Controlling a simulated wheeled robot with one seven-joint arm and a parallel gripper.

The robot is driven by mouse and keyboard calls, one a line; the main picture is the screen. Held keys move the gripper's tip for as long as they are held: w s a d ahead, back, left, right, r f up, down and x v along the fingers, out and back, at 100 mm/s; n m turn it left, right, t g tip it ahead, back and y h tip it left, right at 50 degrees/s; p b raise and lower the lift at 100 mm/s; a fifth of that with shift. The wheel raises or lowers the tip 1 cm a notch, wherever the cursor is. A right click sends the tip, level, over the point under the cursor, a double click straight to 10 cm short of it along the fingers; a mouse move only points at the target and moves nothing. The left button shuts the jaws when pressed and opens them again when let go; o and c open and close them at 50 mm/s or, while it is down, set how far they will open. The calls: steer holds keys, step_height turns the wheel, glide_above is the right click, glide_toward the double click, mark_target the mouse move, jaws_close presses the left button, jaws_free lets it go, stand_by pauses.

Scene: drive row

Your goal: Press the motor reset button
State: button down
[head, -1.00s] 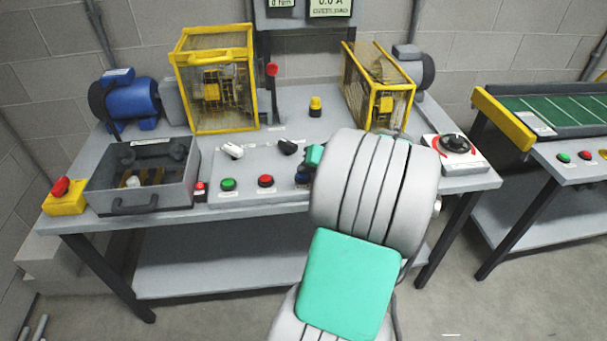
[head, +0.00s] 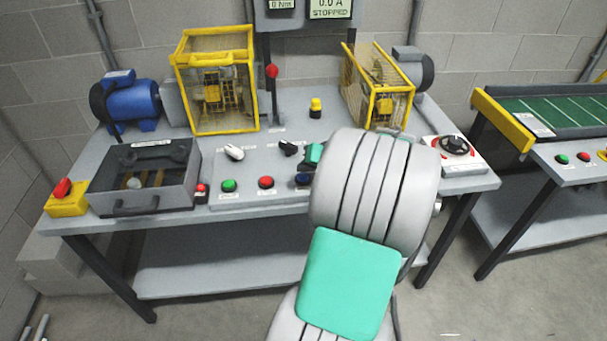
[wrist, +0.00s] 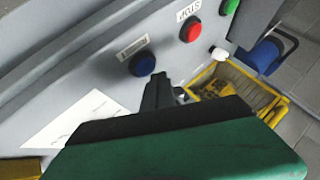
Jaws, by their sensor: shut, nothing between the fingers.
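A blue button (wrist: 142,64) sits on the sloped grey control panel in the wrist view, beside a small white label too blurred to read. In the head view the blue button (head: 303,180) is partly hidden by my arm. My gripper (wrist: 160,82) is shut and empty, its dark fingertips right beside the blue button; I cannot tell whether they touch it. In the head view my arm hides most of the gripper; a teal part of it (head: 314,154) shows. A display (head: 331,8) at the back reads 0.0 A and STOPPED.
A red button (wrist: 191,30) and a green button (wrist: 228,6) sit in line with the blue one. A white switch (head: 234,152) and a black switch (head: 288,148) stand behind them. Yellow cages (head: 215,80) and a red-knobbed lever (head: 272,72) stand farther back.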

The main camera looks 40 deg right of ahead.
mark_target(306, 178)
step_height(306, 178, up, 6)
steer(key=p, duration=0.4)
steer(key=shift+f, duration=0.1)
stand_by(0.4)
